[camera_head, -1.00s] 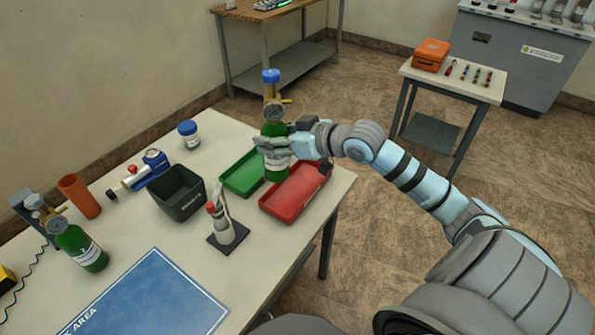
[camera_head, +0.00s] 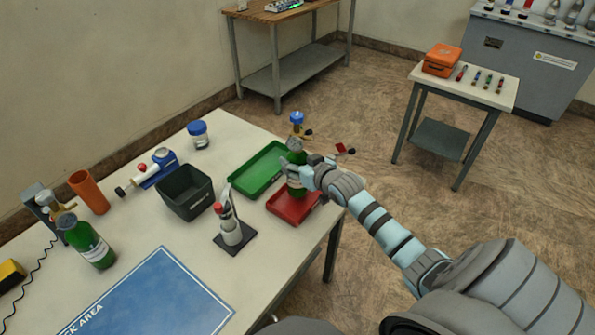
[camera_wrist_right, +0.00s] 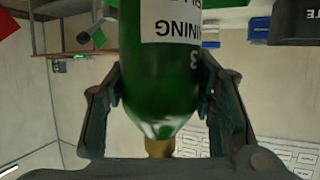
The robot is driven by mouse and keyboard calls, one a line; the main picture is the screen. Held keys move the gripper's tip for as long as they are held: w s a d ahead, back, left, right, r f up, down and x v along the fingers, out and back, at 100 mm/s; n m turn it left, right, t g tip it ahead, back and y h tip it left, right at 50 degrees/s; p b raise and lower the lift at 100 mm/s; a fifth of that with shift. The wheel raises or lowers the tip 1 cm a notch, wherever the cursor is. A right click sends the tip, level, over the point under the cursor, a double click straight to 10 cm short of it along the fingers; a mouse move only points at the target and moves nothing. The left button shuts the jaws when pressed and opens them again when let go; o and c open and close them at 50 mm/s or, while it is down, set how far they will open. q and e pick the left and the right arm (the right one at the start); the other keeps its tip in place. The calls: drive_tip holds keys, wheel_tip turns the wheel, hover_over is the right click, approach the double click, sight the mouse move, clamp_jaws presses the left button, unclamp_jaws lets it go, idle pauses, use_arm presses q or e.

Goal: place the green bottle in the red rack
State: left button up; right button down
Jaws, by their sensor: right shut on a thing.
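A green bottle (camera_head: 297,185) with a brass gauge and a blue top is held upright in my right gripper (camera_head: 296,170). The right gripper is shut around its body; in the right wrist view the bottle (camera_wrist_right: 160,75) appears upside down between the fingers (camera_wrist_right: 160,90), with a white label. The bottle is over the red rack (camera_head: 287,213), a shallow tray near the table's right edge. I cannot tell whether its base touches the rack. The gripper hides part of both. Another green bottle (camera_head: 92,246) stands at the table's left. My left gripper is not in view.
A green tray (camera_head: 258,168) lies beside the red rack. A dark bin (camera_head: 186,195), a small stand (camera_head: 233,238), a blue-lidded jar (camera_head: 198,135) and an orange cylinder (camera_head: 88,192) stand on the table (camera_head: 140,228). A blue mat (camera_head: 150,295) covers the front.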

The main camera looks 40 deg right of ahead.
wheel_tip(320, 180, down, 3)
drive_tip(key=shift+r+b, duration=0.2)
drive_tip(key=shift+b, duration=0.1)
drive_tip(key=c, duration=1.2)
unclamp_jaws()
drive_tip(key=shift+f, duration=0.2)
drive_tip(key=o, duration=0.5)
drive_tip(key=shift+r, duration=0.1)
drive_tip(key=shift+s, duration=0.1)
